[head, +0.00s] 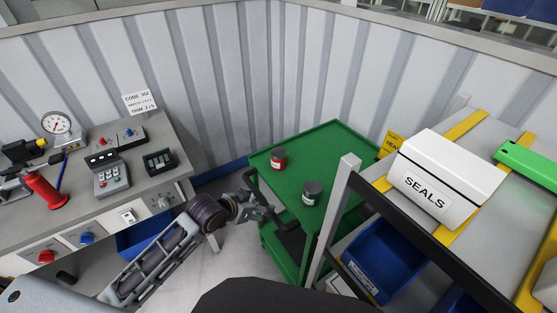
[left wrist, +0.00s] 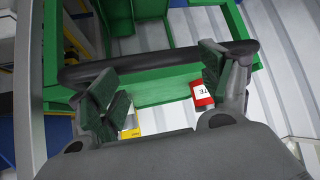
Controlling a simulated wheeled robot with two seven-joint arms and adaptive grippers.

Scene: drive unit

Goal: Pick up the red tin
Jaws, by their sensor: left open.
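The red tin (head: 278,159), with a white label, stands upright on the green cart's top (head: 325,150). A grey tin (head: 312,193) with a similar label stands in front of it, to the right. My left gripper (head: 265,208) is at the cart's near left edge, by its black handle, apart from both tins. In the left wrist view the left gripper (left wrist: 165,85) is open, with the black handle (left wrist: 155,63) running across the view near its fingers. The red tin (left wrist: 202,96) shows there beside the right finger, partly hidden. My right gripper is not seen.
A grey shelf rack with a white SEALS box (head: 444,180) and a blue bin (head: 384,262) stands close on the cart's right. A workbench (head: 150,183) with instruments is at left. A ribbed wall (head: 180,80) closes off the back.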

